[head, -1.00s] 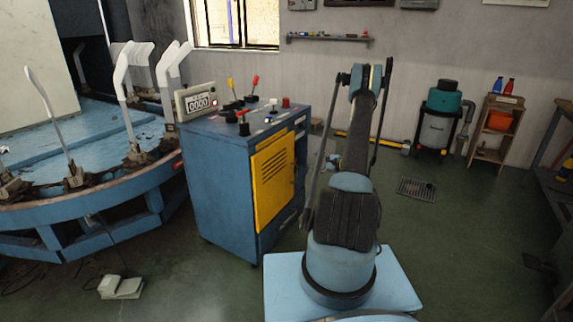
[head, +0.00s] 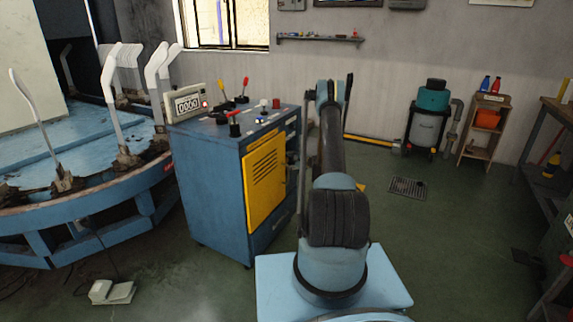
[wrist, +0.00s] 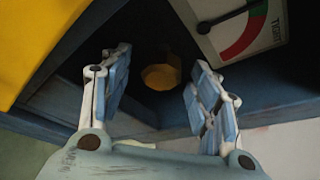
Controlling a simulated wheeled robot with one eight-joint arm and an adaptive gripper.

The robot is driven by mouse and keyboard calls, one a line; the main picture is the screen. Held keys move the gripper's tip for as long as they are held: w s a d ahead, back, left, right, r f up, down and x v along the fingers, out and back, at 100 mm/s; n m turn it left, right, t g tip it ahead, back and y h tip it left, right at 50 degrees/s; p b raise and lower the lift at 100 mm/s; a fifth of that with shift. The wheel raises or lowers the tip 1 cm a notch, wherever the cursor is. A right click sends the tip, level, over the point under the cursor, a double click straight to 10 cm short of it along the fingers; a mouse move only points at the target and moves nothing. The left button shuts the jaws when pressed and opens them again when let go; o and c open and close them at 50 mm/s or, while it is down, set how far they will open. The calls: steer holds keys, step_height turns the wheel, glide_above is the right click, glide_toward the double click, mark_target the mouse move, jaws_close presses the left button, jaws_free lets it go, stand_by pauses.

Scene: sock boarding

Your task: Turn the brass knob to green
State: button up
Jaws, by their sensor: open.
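The brass knob (wrist: 161,77) sits in a dark recess on the blue cabinet's side in the wrist view. It looks dull yellow and faceted. My gripper (wrist: 158,64) is open, with one finger to the left of the knob and the other to the right. I see a gap on both sides, and cannot tell the depth between fingertips and knob. A white gauge (wrist: 250,50) is at the upper right, with a green and a red band, a black needle and the word TIGHT. In the head view my arm hides the gripper and the knob.
The blue cabinet (head: 215,185) has a yellow vented door (head: 265,180), and levers and a counter box (head: 186,103) on top. A round blue machine (head: 90,215) stands at the left. A white pedal (head: 112,291) lies on the floor.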

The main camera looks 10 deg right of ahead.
steer(key=shift+x, duration=0.85)
steer(key=c, duration=1.1)
steer(key=shift+n, duration=0.3)
steer(key=shift+s, duration=0.1)
steer(key=o, duration=1.1)
